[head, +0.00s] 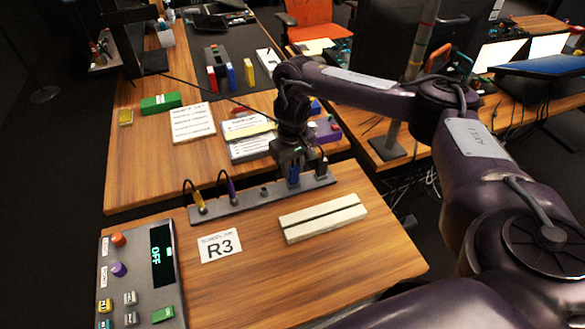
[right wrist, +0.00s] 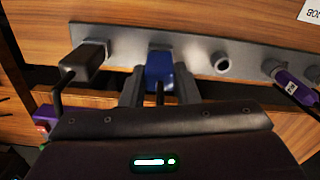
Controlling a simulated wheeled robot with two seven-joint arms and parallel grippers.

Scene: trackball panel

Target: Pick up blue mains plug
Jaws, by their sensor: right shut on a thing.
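The blue mains plug (right wrist: 160,68) sits at the grey socket strip (right wrist: 195,48) in the right wrist view, between the two fingers of my right gripper (right wrist: 160,88). The plug also shows in the head view (head: 294,174), at the right part of the strip (head: 248,201). My right gripper (head: 291,165) points down over it and is shut on it. I cannot tell whether the plug is fully seated in its socket. My left gripper is not in view.
A black plug (right wrist: 88,58) stands close beside the blue one. A purple plug (head: 233,198) and a yellow plug (head: 201,207) are further left on the strip, with an empty socket (head: 264,191) between. A slotted cream block (head: 323,217) and a control panel (head: 141,280) lie nearer.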

